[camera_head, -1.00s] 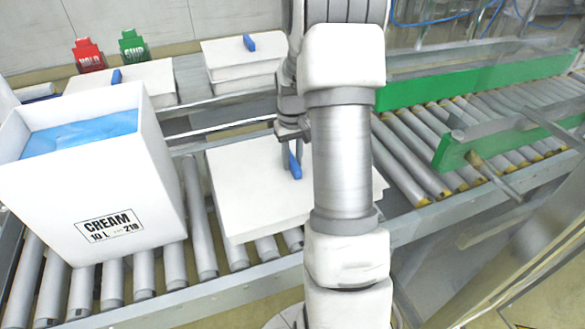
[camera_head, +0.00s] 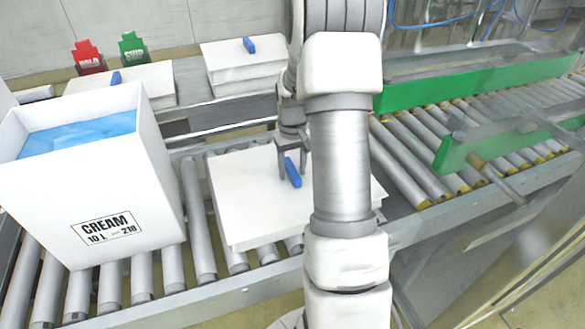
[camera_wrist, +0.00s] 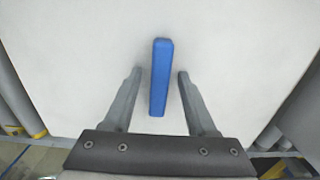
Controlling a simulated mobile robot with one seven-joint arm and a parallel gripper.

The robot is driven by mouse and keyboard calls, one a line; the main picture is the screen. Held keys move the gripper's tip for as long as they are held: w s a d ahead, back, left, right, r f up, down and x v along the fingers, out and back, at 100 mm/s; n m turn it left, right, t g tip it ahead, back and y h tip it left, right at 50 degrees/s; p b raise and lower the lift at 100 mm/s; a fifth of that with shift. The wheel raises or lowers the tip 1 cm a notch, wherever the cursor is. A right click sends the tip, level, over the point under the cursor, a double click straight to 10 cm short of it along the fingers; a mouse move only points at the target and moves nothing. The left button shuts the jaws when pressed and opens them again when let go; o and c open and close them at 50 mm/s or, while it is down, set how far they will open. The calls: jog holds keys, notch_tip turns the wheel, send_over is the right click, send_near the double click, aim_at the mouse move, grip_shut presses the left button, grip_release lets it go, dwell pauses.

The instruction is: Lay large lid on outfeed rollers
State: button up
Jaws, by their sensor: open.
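A large white lid (camera_head: 245,205) with a blue handle (camera_head: 293,172) lies flat on the rollers in the middle of the line, partly behind my arm. My gripper (camera_head: 293,176) is over the lid at its handle. In the wrist view my gripper (camera_wrist: 157,75) is open. Its two fingers stand on either side of the blue handle (camera_wrist: 160,78), with a gap on each side. The white lid surface (camera_wrist: 235,60) fills most of that view.
A white box (camera_head: 110,190) marked CREAM, with a blue liner inside, stands left of the lid. Other lids with blue handles (camera_head: 249,45) lie stacked behind. Red and green signs (camera_head: 133,48) stand at the back. Bare rollers (camera_head: 410,160) and green side rails (camera_head: 470,85) are at the right.

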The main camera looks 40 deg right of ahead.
notch_tip(320, 180, up, 12)
jog(key=p, duration=0.3)
dwell(0.5)
jog(key=s+a+r+n+t, duration=0.1)
jog(key=s+a+r, duration=0.2)
jog(key=a+r, duration=0.25)
jog(key=s+a+r+t, duration=0.1)
jog(key=s+a+r, duration=0.3)
jog(key=a+r, duration=0.15)
jog(key=s+a+r+n+t, duration=0.2)
jog(key=s+a+r+t, duration=0.15)
jog(key=s+a, duration=0.85)
notch_tip(320, 180, up, 15)
jog(key=p, duration=1.6)
jog(key=shift+d, duration=0.3)
